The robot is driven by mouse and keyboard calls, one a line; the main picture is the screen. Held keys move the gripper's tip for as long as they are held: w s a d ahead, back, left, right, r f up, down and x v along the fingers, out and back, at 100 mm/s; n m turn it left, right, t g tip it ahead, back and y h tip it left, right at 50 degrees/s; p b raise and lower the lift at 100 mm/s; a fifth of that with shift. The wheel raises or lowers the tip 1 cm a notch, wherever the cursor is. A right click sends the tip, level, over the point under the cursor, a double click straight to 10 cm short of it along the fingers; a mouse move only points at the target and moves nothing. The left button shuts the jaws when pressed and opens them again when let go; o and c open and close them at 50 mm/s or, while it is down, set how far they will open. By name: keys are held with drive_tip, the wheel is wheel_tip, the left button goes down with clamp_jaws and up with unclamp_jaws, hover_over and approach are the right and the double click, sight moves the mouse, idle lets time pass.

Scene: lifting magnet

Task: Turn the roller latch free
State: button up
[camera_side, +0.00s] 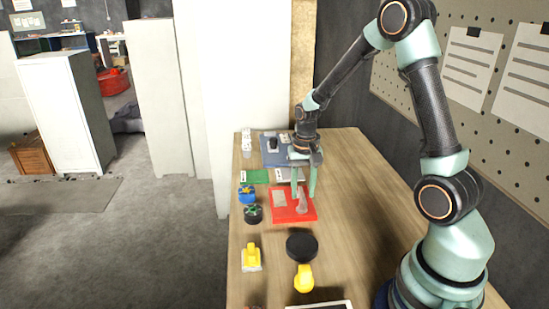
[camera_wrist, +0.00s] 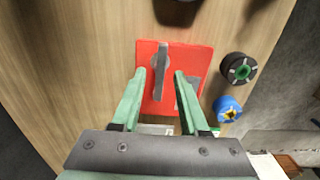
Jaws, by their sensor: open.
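A red plate (camera_side: 308,212) lies on the wooden bench below my gripper (camera_side: 304,196). It also shows in the wrist view (camera_wrist: 202,55). A grey upright latch lever (camera_wrist: 160,62) stands on the plate, and it shows in the side view (camera_side: 302,204) too. A flat grey piece (camera_wrist: 190,97) sits on the plate beside it, partly behind a finger. My gripper is open and points down. In the wrist view its green fingers (camera_wrist: 160,74) appear on either side of the lever. I cannot tell whether either finger touches it.
A blue spool (camera_side: 247,193) and a black spool with a green centre (camera_side: 253,214) stand left of the plate. A black disc (camera_side: 302,246) and two yellow pieces (camera_side: 251,258) (camera_side: 303,280) lie nearer the camera. A green board (camera_side: 254,176) lies behind. The bench's right side is clear.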

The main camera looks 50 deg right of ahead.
drive_tip(key=shift+f, duration=0.3)
clamp_jaws()
